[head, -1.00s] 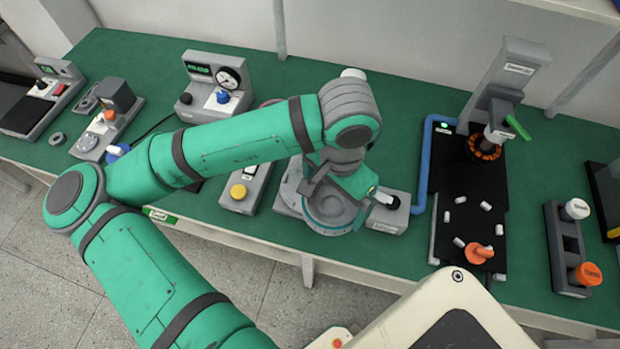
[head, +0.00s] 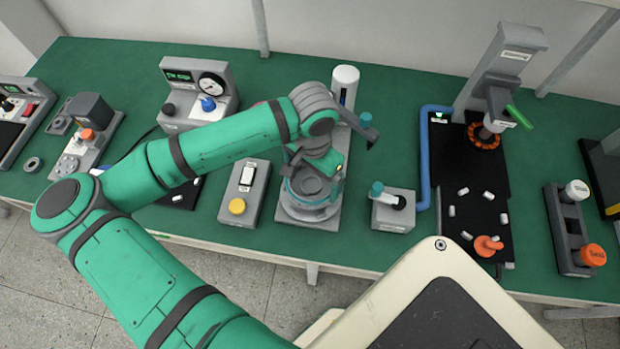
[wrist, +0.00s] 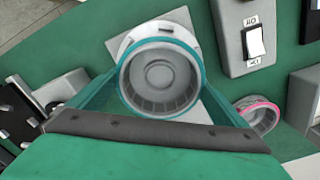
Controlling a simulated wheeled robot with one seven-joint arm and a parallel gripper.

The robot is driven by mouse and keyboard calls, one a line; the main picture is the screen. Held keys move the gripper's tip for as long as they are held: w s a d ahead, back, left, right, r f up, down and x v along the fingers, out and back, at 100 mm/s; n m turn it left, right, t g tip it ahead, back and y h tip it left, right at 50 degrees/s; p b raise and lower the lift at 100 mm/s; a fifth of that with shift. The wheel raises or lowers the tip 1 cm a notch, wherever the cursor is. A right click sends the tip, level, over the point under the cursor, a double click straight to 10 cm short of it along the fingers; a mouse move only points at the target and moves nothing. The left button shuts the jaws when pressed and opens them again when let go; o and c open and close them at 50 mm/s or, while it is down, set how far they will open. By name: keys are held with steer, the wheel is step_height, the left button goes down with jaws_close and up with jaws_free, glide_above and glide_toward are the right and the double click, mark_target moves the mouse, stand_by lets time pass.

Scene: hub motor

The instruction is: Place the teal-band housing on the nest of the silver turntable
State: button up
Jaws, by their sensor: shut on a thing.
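The teal-band housing (wrist: 160,78), a round grey cup with a teal rim, is between the teal fingers of my gripper (wrist: 158,90) in the wrist view. The fingers are shut on its sides and its open face points at the camera. The silver turntable (wrist: 140,33) shows as a pale ring behind the housing. In the head view my gripper (head: 318,168) is over the silver turntable (head: 303,213), reaching down toward it. The nest is hidden under the housing, and I cannot tell whether the housing touches it.
A switch box with a yellow button (head: 237,206) stands left of the turntable; a small lever box (head: 393,212) stands right. A white-topped post (head: 345,77) rises behind. A pink-rimmed housing (wrist: 258,116) lies nearby. Green bench shows between the stations.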

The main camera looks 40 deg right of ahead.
mark_target(312, 183)
steer(key=shift+w+a+f, duration=0.1)
steer(key=shift+f, duration=0.5)
steer(key=shift+w+a+f, duration=0.1)
steer(key=shift+f, duration=0.45)
steer(key=shift+s+d+f, duration=0.15)
steer(key=shift+s+f, duration=0.1)
steer(key=o, duration=1.1)
steer(key=shift+s, duration=0.1)
step_height(312, 183, up, 12)
